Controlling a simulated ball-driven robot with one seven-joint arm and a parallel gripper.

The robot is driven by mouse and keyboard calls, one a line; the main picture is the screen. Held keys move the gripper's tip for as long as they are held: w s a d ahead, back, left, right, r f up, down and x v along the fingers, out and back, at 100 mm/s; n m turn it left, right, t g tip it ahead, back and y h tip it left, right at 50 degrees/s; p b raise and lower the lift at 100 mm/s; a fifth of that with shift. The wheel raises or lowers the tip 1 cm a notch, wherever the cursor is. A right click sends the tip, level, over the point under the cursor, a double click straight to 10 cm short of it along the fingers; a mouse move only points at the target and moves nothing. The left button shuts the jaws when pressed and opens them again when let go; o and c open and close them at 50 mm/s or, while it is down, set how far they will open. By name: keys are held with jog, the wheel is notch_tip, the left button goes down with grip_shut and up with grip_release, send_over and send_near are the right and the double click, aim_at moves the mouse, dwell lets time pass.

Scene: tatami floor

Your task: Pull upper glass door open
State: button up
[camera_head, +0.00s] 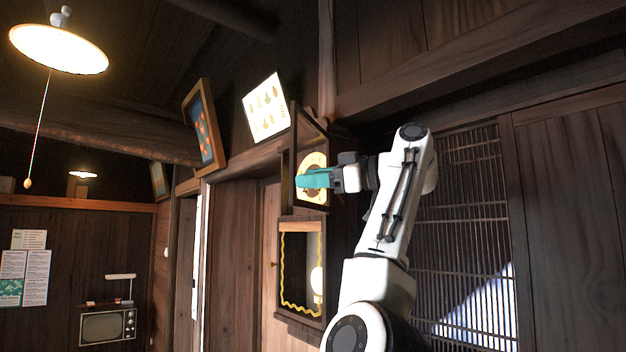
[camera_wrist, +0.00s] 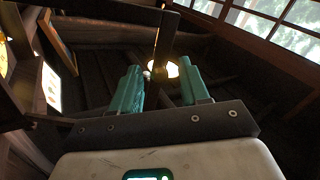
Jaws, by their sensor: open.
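A dark wooden wall clock hangs at the middle of the head view. Its upper glass door (camera_head: 313,121) is a narrow wooden frame that slants away from the case and appears ajar. The round yellow clock face (camera_head: 318,162) shows behind my fingers. My gripper (camera_head: 302,180) has teal fingers and is in front of the face, at the door's height. In the wrist view my gripper (camera_wrist: 160,84) is open, with a dark frame bar (camera_wrist: 167,38) reaching down between the fingers. I cannot tell whether either finger touches it.
The clock's lower glass door (camera_head: 301,224) has a yellow wavy trim and sits just below. A lit picture panel (camera_head: 265,107) and a framed picture (camera_head: 203,128) hang left of the clock. A slatted lattice (camera_head: 465,200) is to the right of my arm. A lamp (camera_head: 58,48) hangs far left.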

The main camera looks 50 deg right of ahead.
jog(key=b+v, duration=0.3)
jog(key=v, duration=0.7)
jog(key=shift+s+d+b, duration=0.15)
jog(key=shift+s+b, duration=0.15)
